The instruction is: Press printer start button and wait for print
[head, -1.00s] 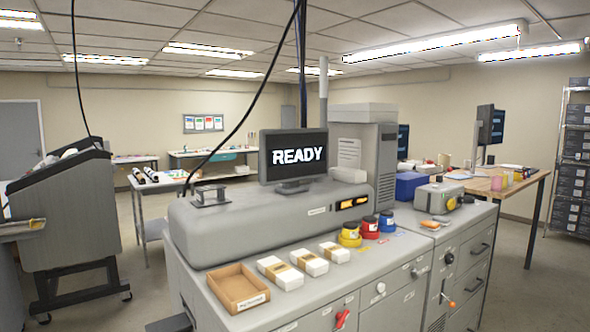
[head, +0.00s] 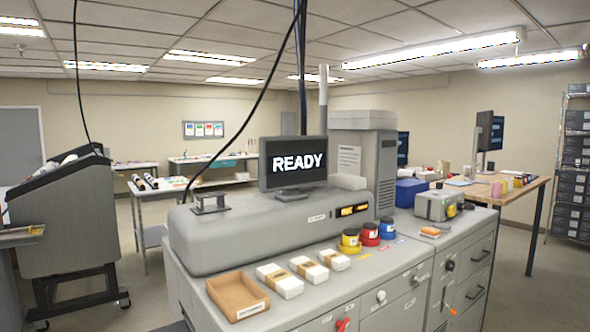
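The printer (head: 235,228) is a long grey machine on top of a grey cabinet. Its dark monitor (head: 293,163) stands on it and reads READY in white letters. Two lit amber buttons or indicators (head: 353,210) sit in a dark panel at the printer's right end; I cannot tell which is a start button. My gripper is not in the head view.
On the cabinet's front ledge are an open brown tray (head: 237,297), white banded stacks (head: 279,280), and yellow, red and blue ink pots (head: 370,234). A grey wheeled bin (head: 68,220) stands at left. A wooden table (head: 495,190) is at right. Dark cables hang overhead.

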